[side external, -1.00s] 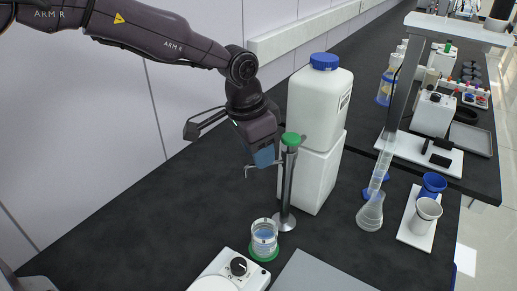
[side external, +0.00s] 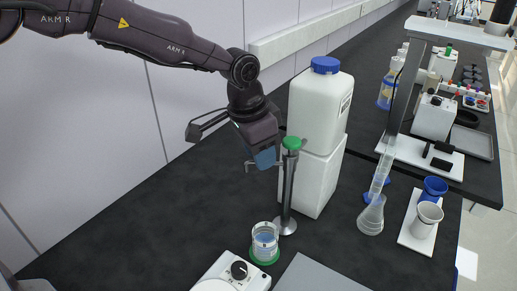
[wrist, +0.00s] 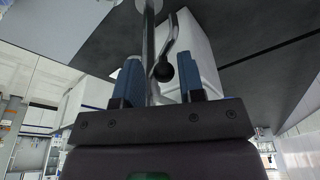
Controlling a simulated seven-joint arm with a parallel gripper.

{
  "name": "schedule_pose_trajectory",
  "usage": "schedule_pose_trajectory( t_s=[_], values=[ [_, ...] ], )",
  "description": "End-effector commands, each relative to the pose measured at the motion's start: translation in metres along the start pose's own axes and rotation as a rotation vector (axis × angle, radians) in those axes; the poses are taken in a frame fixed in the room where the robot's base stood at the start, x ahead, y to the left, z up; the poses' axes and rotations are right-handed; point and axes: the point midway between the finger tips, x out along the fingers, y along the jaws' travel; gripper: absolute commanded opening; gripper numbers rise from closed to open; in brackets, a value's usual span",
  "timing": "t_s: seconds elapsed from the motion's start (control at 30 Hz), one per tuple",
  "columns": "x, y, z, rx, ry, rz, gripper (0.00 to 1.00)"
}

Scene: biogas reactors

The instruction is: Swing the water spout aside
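The water post (side external: 288,190) is a slim upright metal column with a green cap (side external: 291,143) and a round foot on the dark bench. A thin metal spout (side external: 251,167) shows just left of my gripper's tips, high above the bench; its middle is hidden behind the fingers. My gripper (side external: 265,158) has blue fingertips and is close to the left of the post top. In the wrist view, the two blue fingers of my gripper (wrist: 160,82) stand apart. Metal tubing and a dark ball (wrist: 164,73) show between them; I cannot tell whether they touch.
A glass beaker of bluish liquid (side external: 265,238) stands on a green disc below. A white jug with a blue cap (side external: 322,95) stands on a white box right behind the post. A white device with a black knob (side external: 236,275) is at the front. The bench left is clear.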

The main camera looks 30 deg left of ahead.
Motion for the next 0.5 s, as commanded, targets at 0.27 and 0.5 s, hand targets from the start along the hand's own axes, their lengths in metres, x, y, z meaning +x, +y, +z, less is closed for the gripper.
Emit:
schedule_pose_trajectory(
  t_s=[0.27,0.5],
  values=[
    [-0.025,0.000,-0.005,0.000,0.003,-0.001,0.36],
    [-0.054,0.000,-0.011,0.000,0.004,-0.001,0.36]
  ],
)
